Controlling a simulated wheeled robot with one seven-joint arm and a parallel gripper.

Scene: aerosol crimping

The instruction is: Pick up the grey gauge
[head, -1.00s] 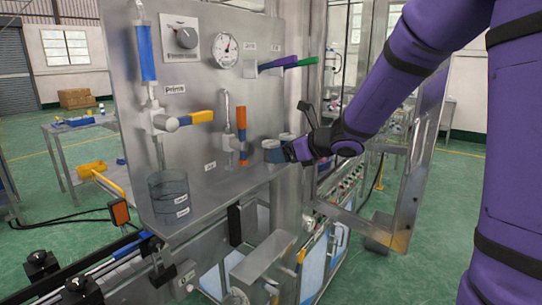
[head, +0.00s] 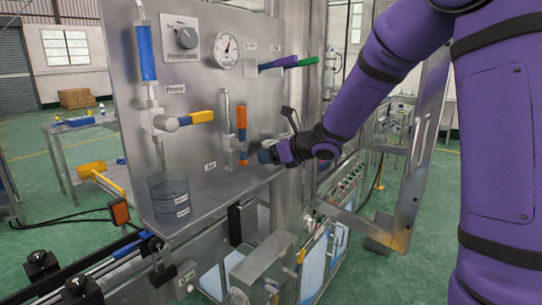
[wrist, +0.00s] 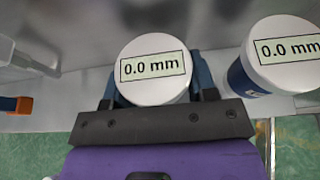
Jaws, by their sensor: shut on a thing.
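A round gauge (wrist: 153,68) with a light grey-white top reads "0.0 mm" in the wrist view. It sits between the two fingers of my gripper (wrist: 155,88), which is shut on it; its side is mostly hidden, so I cannot tell its body colour. A second gauge (wrist: 284,50) with a blue body and the same "0.0 mm" display stands just to the right, apart from the fingers. In the head view my gripper (head: 268,154) is at the right end of the steel shelf, and it hides most of the gauges.
The steel shelf (head: 222,190) carries a clear beaker (head: 168,197) at left. The upright panel behind holds a dial (head: 225,48), yellow (head: 202,116) and orange (head: 242,122) valve handles, and purple and green levers. A steel door (head: 420,150) stands to the right.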

